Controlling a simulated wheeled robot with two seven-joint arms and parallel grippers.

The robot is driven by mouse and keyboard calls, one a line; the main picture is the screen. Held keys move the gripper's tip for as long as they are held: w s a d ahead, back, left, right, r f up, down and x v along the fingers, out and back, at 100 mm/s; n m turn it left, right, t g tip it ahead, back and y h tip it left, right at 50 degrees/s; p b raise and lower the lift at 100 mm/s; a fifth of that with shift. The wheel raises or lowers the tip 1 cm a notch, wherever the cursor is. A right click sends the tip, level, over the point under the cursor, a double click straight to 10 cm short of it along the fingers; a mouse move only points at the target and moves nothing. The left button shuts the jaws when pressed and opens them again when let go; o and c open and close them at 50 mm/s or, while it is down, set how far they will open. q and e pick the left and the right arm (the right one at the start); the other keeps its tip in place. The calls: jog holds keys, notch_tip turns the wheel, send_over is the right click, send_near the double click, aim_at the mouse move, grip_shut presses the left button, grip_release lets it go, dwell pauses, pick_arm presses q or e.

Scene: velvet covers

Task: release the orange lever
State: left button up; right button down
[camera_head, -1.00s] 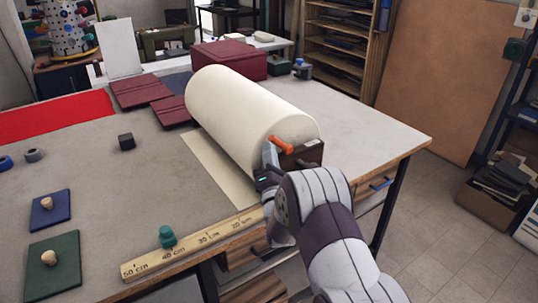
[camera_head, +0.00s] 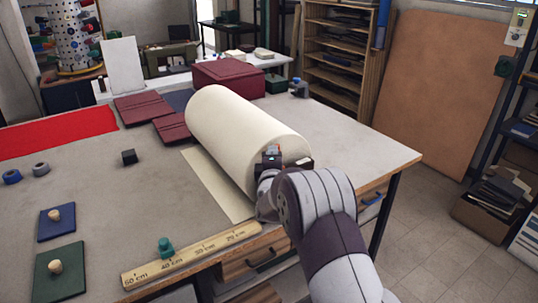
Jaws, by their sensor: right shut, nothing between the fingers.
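The large cream roll (camera_head: 240,125) lies on the workbench, with a loose sheet (camera_head: 215,185) coming from under it. My right gripper (camera_head: 271,153) is at the roll's near end, reaching in from the lower right. It is shut and empty. I cannot tell whether the gripper touches the lever. My left gripper is not in view.
A wooden ruler (camera_head: 190,256) with a green knob (camera_head: 165,247) lies along the near edge. Blue (camera_head: 56,224) and green (camera_head: 60,274) knobbed plates lie at left. A maroon box (camera_head: 229,74) and maroon covers (camera_head: 143,108) are behind.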

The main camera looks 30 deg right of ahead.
jog(key=shift+w+d+r+m+g+y+p, duration=0.1)
jog(key=shift+d+r+m+g+y+p, duration=0.1)
jog(key=shift+d+r+m+g+p, duration=0.25)
jog(key=shift+d+r+m+g+y+p, duration=0.1)
jog(key=shift+d+m+g+y+p, duration=0.2)
jog(key=shift+d+m, duration=0.35)
jog(key=d+m, duration=0.1)
jog(key=d+y, duration=0.1)
jog(key=d, duration=0.1)
jog(key=shift+w+d+f+m+g, duration=0.1)
jog(key=shift+w+f+m+g, duration=0.1)
jog(key=shift+m+g, duration=0.2)
jog(key=shift+d, duration=0.1)
